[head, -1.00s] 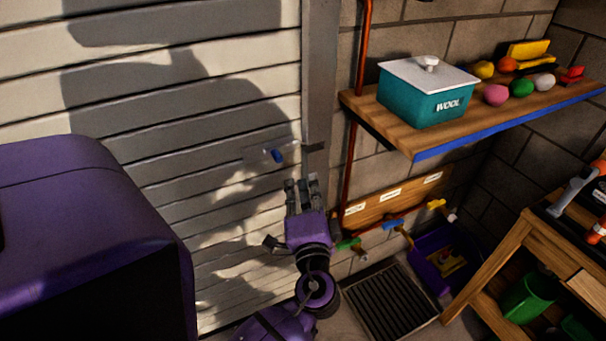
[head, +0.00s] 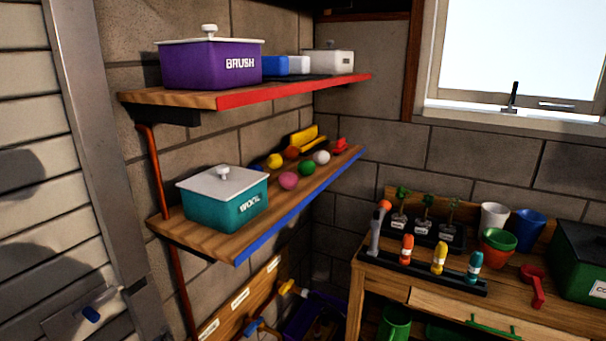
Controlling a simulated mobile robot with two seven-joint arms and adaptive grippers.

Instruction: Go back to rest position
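Neither of my grippers shows in the head view now, so I cannot see what they hold or how they stand. The view takes in the wall shelves and a workbench. The teal box marked WOOL (head: 228,201) stands on the lower shelf (head: 200,238) with its white lid on. The purple box marked BRUSH (head: 212,64) stands on the upper shelf (head: 190,98), also lidded.
Several coloured balls (head: 289,180) lie on the lower shelf. The wooden workbench (head: 395,278) at right carries bottles, seedlings (head: 425,215), cups, a red scoop (head: 533,285) and a green box (head: 585,262). A slatted shutter (head: 35,190) is at left.

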